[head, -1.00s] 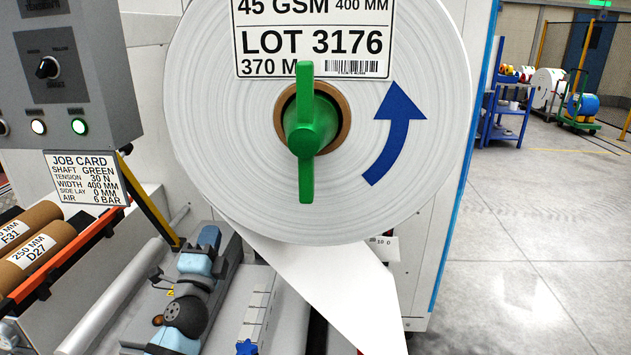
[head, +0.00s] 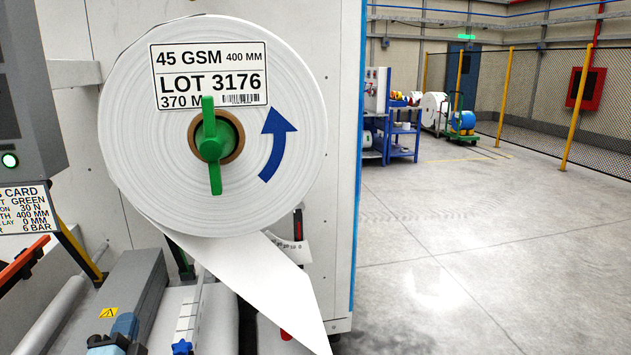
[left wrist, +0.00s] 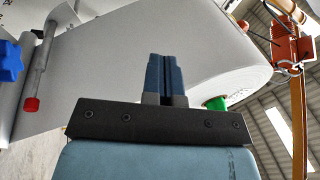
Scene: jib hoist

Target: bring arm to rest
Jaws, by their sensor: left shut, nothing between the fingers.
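My left gripper (left wrist: 163,75) shows in the left wrist view with its two dark blue fingers together and nothing between them. The white web and the paper roll (left wrist: 235,55) fill the view behind the fingers; I cannot tell the gap. The large paper roll (head: 285,95) hangs on a shaft with a green handle (head: 211,145). My right gripper is in neither view.
The white web (head: 255,275) runs down from the roll. A grey control box (head: 35,90) and a job card (head: 25,210) are at the left. An orange hoist part (left wrist: 292,50) is at the wrist view's upper right. Open floor (head: 480,250) lies to the right.

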